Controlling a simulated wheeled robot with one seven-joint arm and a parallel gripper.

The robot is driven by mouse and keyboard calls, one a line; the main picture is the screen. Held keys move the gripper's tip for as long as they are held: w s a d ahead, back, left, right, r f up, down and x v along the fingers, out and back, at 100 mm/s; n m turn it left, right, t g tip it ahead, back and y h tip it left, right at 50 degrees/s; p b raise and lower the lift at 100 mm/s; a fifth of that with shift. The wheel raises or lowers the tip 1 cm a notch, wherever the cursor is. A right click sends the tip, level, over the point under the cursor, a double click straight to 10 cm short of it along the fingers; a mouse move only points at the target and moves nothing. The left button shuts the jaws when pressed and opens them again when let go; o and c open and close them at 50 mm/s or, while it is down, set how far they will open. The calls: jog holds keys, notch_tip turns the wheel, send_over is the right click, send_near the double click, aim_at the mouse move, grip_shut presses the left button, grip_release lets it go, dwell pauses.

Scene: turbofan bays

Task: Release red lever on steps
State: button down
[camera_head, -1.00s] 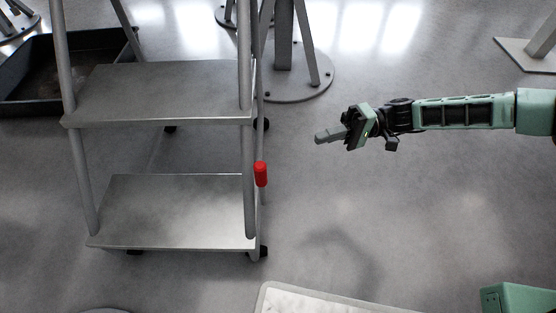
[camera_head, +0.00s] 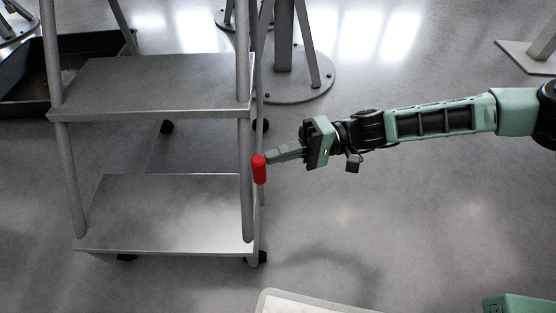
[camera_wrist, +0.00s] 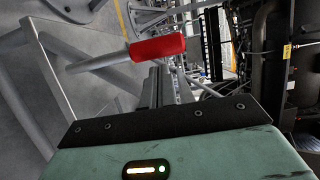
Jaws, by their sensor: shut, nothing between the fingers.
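The red lever (camera_head: 259,170) is a short red grip on the right side of the grey metal steps (camera_head: 160,205), level with the gap above the lower tread. My gripper (camera_head: 270,156) is at the right of the lever, its fingers shut and pointing left, with the tips at or very near the top of the red grip. In the wrist view the red lever (camera_wrist: 157,48) lies across, just beyond the fingertips (camera_wrist: 158,72), with a grey rod running left from it. I cannot tell whether the fingers touch it.
A dark tray (camera_head: 85,62) lies on the floor behind the steps at the left. A grey stand with a round base (camera_head: 290,86) is behind my gripper. A pale flat panel (camera_head: 300,302) is at the bottom. The floor right of the steps is mostly clear.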

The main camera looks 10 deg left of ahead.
jog(key=shift+s, duration=0.35)
jog(key=shift+r, duration=0.1)
